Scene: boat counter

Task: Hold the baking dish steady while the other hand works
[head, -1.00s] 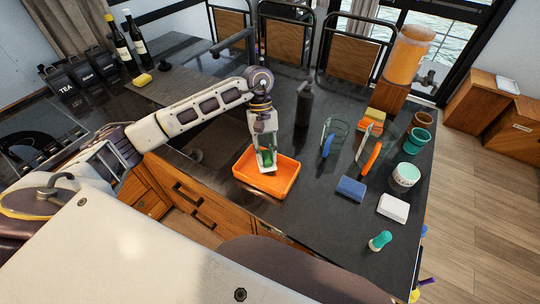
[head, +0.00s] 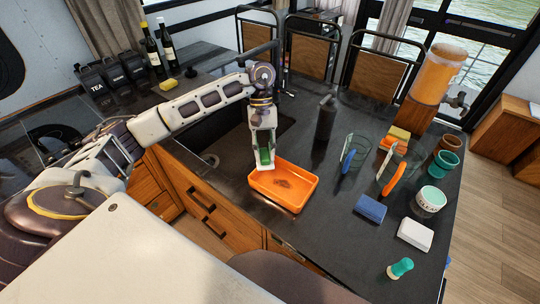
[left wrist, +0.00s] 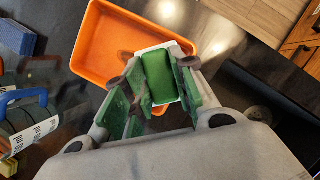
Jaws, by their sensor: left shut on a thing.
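The orange baking dish (head: 292,202) lies flat on the dark counter, beside the sink. A brown stain (head: 284,183) shows on its floor. My right gripper is in neither view.
The sink (head: 225,145) lies left of the dish. A black bottle (head: 325,120) stands behind it.

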